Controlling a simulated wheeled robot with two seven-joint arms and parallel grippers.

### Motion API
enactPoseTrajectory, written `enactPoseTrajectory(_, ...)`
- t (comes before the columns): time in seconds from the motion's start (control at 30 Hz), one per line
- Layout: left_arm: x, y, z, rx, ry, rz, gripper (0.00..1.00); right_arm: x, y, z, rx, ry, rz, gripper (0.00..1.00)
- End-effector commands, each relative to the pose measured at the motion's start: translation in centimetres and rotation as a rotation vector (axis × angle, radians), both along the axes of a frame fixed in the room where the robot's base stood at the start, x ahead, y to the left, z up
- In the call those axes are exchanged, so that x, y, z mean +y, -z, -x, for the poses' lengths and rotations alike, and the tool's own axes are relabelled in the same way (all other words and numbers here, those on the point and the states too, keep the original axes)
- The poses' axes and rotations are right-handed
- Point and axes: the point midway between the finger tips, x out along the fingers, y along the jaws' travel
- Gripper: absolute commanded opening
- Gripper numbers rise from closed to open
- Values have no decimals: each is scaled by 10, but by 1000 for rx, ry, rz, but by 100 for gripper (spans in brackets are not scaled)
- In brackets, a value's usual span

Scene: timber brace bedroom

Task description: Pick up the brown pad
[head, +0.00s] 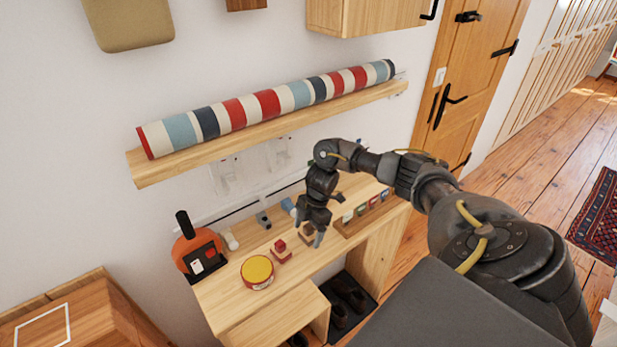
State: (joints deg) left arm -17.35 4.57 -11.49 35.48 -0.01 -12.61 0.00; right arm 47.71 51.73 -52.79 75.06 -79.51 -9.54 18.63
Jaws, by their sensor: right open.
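A small brown block-like thing (306,230), which looks like the brown pad, sits on the wooden desk (230,296). It is partly hidden by my right gripper (309,237). My right gripper points down over it with its fingers open, one to each side of it in the picture. I cannot tell whether the fingers touch it or how far above the desk they are. My left gripper is not in view.
A small red item (281,251), a round yellow-topped tin (257,271) and an orange round object (196,250) stand left of the gripper. A wooden rack (366,217) of small packets stands to the right. A shelf (160,173) with a striped roll (266,103) hangs above.

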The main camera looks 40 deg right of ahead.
Motion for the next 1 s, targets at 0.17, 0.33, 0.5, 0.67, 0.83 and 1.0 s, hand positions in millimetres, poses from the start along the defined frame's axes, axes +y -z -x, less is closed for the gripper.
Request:
enactPoseTrajectory(0.17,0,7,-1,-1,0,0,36,2,8,-1,-1,0,0,80)
enactPoseTrajectory(0.33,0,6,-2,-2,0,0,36,2,7,0,-1,0,0,74)
enactPoseTrajectory(0.5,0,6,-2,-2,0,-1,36,2,7,-1,-1,0,0,51)
enactPoseTrajectory(0.67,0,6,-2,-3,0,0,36,2,7,0,-1,0,0,30)
enactPoseTrajectory(0.83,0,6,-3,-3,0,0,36,2,7,-1,-2,1,0,29)
enactPoseTrajectory(1.0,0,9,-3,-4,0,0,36,2,4,-1,-3,1,0,29)
